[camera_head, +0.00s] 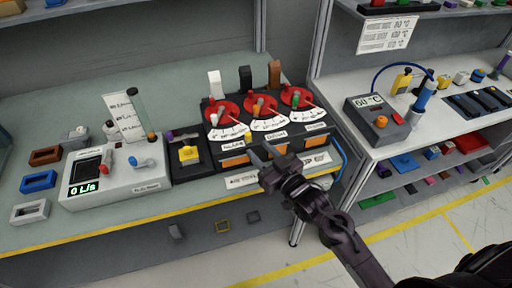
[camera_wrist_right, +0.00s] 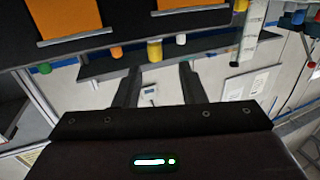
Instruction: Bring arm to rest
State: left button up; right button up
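My right gripper (camera_head: 264,157) reaches in from the lower right in the head view, in front of the dashboard module (camera_head: 262,153) and over the front edge of the bench. In the right wrist view its two fingers (camera_wrist_right: 160,85) stand apart with nothing between them. The dashboard module has three red dials with white scale cards, orange panels below them, and white, black and brown levers at the back. Its orange panels also show at the top left of the right wrist view. My left gripper is not in view.
A flow meter box (camera_head: 116,176) reading 0 L/s stands on the left bench beside blue, brown and white frames. A dark box with a yellow knob (camera_head: 188,154) sits between. A temperature box (camera_head: 376,120) stands on the right bench. Floor in front is open.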

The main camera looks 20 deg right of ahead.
dwell(0.5)
jog(key=s+d+f+m+g+h, duration=0.1)
jog(key=s+d+f+g+h, duration=0.15)
jog(key=s+g, duration=0.6)
jog(key=s+d+f+m+g+h, duration=0.15)
jog(key=s+g+h, duration=0.3)
jog(key=s, duration=0.75)
notch_tip(320, 180, down, 29)
jog(key=s+g+y, duration=0.1)
jog(key=g, duration=0.1)
jog(key=s+d+f, duration=0.2)
jog(key=s+f, duration=0.8)
jog(key=s+d+f+g, duration=0.1)
jog(key=s+d+f, duration=0.1)
jog(key=s+f, duration=0.8)
jog(key=shift+s+n+b, duration=0.3)
jog(key=shift+n+b, duration=0.15)
